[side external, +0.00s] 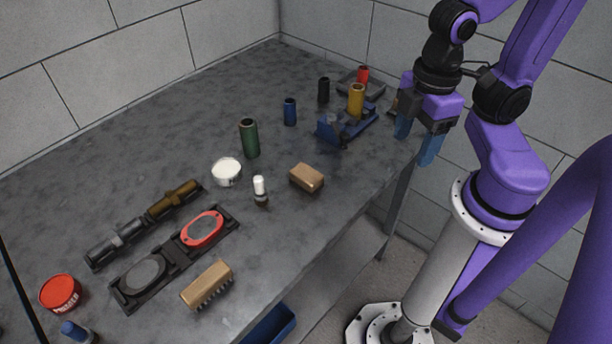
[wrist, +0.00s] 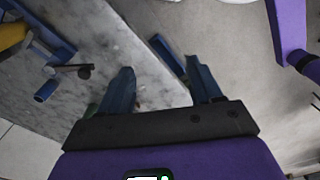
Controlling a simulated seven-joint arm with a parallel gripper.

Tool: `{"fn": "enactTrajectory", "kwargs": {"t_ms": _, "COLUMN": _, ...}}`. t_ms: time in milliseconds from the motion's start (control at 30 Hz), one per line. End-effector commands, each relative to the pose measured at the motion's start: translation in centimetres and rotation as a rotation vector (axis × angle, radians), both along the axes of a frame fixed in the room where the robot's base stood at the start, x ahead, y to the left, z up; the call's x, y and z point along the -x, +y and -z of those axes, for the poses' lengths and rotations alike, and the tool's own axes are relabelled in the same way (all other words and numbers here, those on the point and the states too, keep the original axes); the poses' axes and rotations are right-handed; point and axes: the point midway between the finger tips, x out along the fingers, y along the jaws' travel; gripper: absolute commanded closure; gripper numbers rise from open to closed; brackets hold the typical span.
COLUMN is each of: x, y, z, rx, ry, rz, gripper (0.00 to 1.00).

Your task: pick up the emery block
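A brown block (side external: 307,177), which looks like the emery block, lies flat on the grey bench (side external: 330,215) near its front edge in the side view. I cannot make it out in the wrist view. My gripper (side external: 417,136) hangs at the right end of the bench, well to the right of the block and apart from it. Its two blue fingers are spread with nothing between them. The wrist view also shows the open gripper (wrist: 160,72) over the bench edge and the floor.
A blue vise-like tool (side external: 340,127) and a yellow cylinder (side external: 356,99) stand left of my gripper. A white-capped bottle (side external: 260,190) and white tin (side external: 226,171) stand left of the block. A bristle brush (side external: 207,284) lies nearer the front. Bench right of the block is clear.

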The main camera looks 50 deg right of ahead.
Motion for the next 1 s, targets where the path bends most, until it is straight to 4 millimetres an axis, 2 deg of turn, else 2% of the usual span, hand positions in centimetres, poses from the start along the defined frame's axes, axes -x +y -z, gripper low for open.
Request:
{"fn": "enactTrajectory", "kwargs": {"t_ms": 33, "x": 0.0, "y": 0.0, "z": 0.0, "rx": 0.0, "ry": 0.0, "rz": 0.0, "gripper": 0.19}}
{"fn": "enactTrajectory", "kwargs": {"t_ms": 100, "x": 0.0, "y": 0.0, "z": 0.0, "rx": 0.0, "ry": 0.0, "rz": 0.0, "gripper": 0.0}}
{"fn": "enactTrajectory", "kwargs": {"t_ms": 333, "x": 0.0, "y": 0.0, "z": 0.0, "rx": 0.0, "ry": 0.0, "rz": -0.001, "gripper": 0.0}}
{"fn": "enactTrajectory", "kwargs": {"t_ms": 467, "x": -1.0, "y": 0.5, "z": -0.1, "rx": 0.002, "ry": -0.001, "rz": -0.02, "gripper": 0.0}}
{"fn": "enactTrajectory", "kwargs": {"t_ms": 567, "x": -2.6, "y": 1.4, "z": -0.2, "rx": 0.007, "ry": -0.001, "rz": -0.06, "gripper": 0.0}}
{"fn": "enactTrajectory", "kwargs": {"t_ms": 1000, "x": -13.1, "y": 5.2, "z": -0.1, "rx": 0.024, "ry": 0.002, "rz": -0.318, "gripper": 0.0}}
